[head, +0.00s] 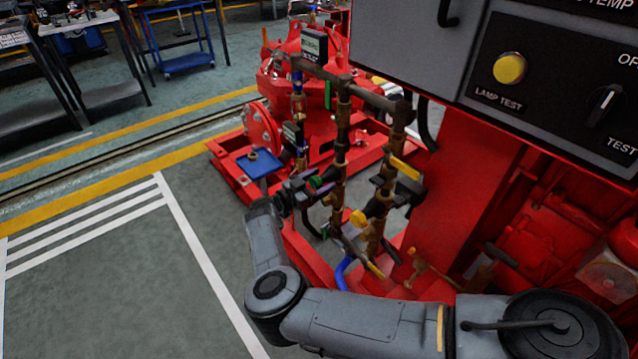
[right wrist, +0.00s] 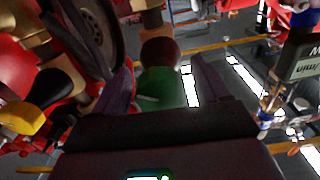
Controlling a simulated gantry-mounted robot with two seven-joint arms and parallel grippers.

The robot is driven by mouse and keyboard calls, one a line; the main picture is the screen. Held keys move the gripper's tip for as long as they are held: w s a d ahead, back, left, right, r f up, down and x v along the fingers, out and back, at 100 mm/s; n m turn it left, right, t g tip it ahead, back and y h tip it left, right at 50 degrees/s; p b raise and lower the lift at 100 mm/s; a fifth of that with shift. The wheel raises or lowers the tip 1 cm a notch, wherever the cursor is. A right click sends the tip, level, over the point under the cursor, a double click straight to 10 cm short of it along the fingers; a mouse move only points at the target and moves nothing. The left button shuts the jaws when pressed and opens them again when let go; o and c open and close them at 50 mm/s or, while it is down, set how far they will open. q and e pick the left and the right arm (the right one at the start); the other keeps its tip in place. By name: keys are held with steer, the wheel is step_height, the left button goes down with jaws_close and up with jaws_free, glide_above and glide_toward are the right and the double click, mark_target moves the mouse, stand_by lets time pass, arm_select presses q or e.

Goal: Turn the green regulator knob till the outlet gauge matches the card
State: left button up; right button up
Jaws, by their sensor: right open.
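The green regulator knob (right wrist: 162,88) shows in the right wrist view, with a dark round part and brass pipework beyond it. My right gripper (right wrist: 165,72) is open, with one dark finger on each side of the knob. I cannot tell whether either finger touches it. My left gripper is not in view.
Brass pipes (head: 341,130) with yellow-handled valves (head: 404,168) stand close right of my gripper. A grey control panel (head: 400,45) overhangs at upper right. A flow display (right wrist: 305,62) is beside the gripper. A blue tray (head: 247,163) lies left; open floor (head: 110,260) is further left.

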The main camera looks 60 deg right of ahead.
steer(key=shift+c, duration=0.2)
steer(key=c, duration=1)
steer(key=shift+m, duration=1.8)
steer(key=m+b, duration=0.1)
steer(key=m, duration=0.3)
steer(key=shift+m, duration=1)
